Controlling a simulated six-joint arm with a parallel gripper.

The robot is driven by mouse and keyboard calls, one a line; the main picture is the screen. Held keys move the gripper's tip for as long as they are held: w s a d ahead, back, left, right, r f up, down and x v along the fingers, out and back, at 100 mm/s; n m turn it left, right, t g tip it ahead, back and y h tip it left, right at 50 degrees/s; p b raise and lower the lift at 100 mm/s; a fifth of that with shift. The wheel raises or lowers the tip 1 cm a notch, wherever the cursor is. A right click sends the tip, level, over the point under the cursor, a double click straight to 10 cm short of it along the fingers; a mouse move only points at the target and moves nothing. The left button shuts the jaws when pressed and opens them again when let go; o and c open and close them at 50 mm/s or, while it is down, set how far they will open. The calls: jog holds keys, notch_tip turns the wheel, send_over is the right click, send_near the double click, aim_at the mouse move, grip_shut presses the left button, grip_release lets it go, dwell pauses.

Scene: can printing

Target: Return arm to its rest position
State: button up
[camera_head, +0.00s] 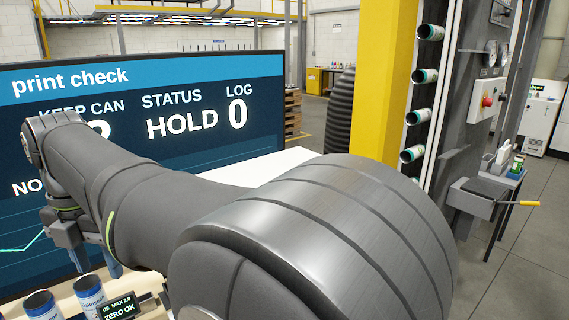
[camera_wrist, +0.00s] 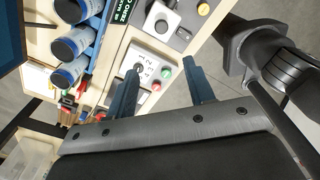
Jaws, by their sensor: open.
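My arm stretches across the camera_head view, with its large grey joint in front and its far end at the left. My gripper (camera_head: 96,268) hangs there in front of the screen, with blue fingers partly hidden by the arm. In the camera_wrist view my gripper (camera_wrist: 161,65) is open, with nothing between its fingers. Its fingers point over the bench edge near a white button box (camera_wrist: 152,68); I cannot tell how high above it they are.
Several blue-and-white cans (camera_wrist: 72,44) stand in a blue rack at bench left. A small "ZERO OK" display (camera_head: 119,307) is beside them. The print check screen (camera_head: 215,150) reads STATUS HOLD, LOG 0. A yellow post (camera_head: 385,90) and a can chute (camera_head: 428,75) stand at right.

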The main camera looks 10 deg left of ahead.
notch_tip(320, 180, down, 17)
jog(key=shift+r, duration=0.1)
jog(key=shift+w+d, duration=0.15)
dwell(0.4)
